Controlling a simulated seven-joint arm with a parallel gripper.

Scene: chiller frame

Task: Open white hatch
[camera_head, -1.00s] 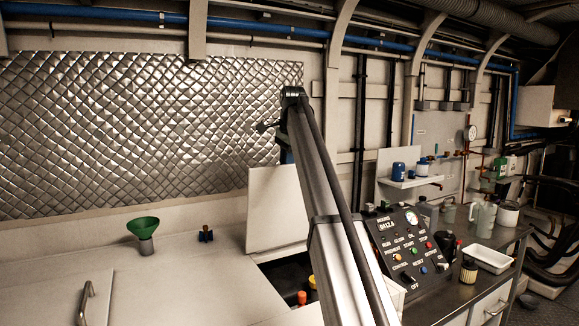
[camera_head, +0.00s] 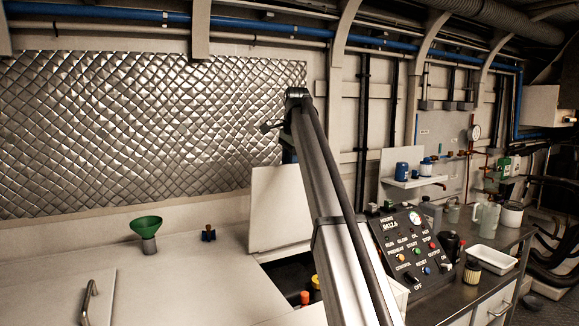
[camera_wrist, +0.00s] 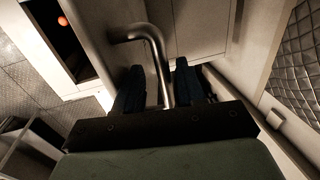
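The white hatch (camera_head: 281,207) stands raised at the side of a dark square opening in the white counter. Its handle is hidden from the head view. In the wrist view the bent metal handle (camera_wrist: 161,62) rises from a pale panel and passes between the two dark fingers of my gripper (camera_wrist: 160,78). Narrow gaps show on both sides of the handle, so the fingers look open around it. In the head view my gripper is hidden behind my arm and the raised hatch.
Orange and yellow caps (camera_head: 305,297) show inside the opening. A second, closed hatch with a metal handle (camera_head: 88,300) lies at the left. A control panel (camera_head: 413,250) is right of my arm.

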